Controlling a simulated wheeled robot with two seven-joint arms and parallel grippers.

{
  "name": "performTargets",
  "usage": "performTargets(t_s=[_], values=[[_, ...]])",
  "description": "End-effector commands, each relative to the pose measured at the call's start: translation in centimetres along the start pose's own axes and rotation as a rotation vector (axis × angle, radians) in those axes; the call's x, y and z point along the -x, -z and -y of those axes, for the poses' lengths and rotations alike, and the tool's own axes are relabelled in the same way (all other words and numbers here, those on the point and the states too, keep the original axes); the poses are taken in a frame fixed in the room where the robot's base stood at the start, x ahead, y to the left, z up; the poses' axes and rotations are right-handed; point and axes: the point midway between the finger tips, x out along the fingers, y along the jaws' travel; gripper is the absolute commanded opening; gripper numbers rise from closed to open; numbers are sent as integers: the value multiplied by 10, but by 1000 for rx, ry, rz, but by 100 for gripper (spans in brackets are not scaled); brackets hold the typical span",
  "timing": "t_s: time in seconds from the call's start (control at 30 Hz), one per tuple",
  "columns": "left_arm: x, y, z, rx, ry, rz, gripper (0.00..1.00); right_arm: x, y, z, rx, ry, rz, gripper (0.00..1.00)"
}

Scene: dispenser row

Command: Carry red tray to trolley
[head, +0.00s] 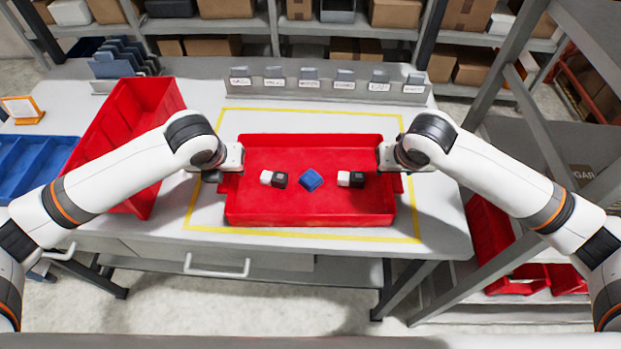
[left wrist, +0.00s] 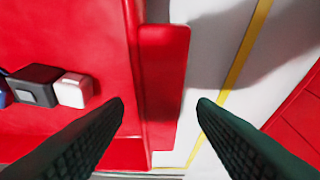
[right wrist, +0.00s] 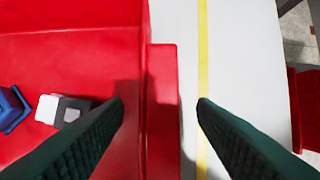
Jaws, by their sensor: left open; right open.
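The red tray (head: 310,214) sits on the white table inside a yellow outline. It holds two white-and-black blocks (head: 273,179) (head: 351,179) and a blue block (head: 311,180). My left gripper (head: 220,172) is open at the tray's left end; in the left wrist view its fingers stand either side of the red end handle (left wrist: 163,85). My right gripper (head: 398,168) is open at the right end; in the right wrist view its fingers stand either side of the other handle (right wrist: 163,110). Finger contact is not visible. No trolley is clearly identifiable.
A larger red bin (head: 125,140) stands left of the tray, with a blue bin (head: 30,165) beyond it. A grey labelled rail (head: 330,86) runs behind the tray. A grey rack (head: 540,130) with red bins stands at the right.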

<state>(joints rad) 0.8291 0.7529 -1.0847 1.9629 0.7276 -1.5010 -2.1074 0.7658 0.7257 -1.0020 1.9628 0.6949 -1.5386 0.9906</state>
Motion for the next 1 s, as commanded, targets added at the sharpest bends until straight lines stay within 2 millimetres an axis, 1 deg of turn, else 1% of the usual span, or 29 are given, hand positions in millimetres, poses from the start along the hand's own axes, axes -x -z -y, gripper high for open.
performTargets(t_s=[0.03, 0.1, 0.2, 0.5, 0.53, 0.83, 1.0], values=[[-6, 0, 0, 1, -1, 1, 52, -6, 0, 0, -1, 0, 0, 52], [-12, 0, -1, 1, -1, 1, 52, -12, 0, 0, -1, 0, 0, 52], [-17, 0, -1, 1, -2, 0, 52, -17, 0, 0, -1, -1, 0, 52], [-18, 0, 0, 0, -1, -1, 52, -18, 0, 0, 0, -1, 1, 52], [-18, 0, 0, 0, -1, -1, 50, -18, 0, 0, 0, -1, 1, 50], [-18, 0, 0, 1, -1, -1, 1, -18, 0, 0, 0, -1, 1, 1], [-18, 0, 0, 1, -1, -1, 0, -18, 0, 0, 0, -1, 1, 0]])
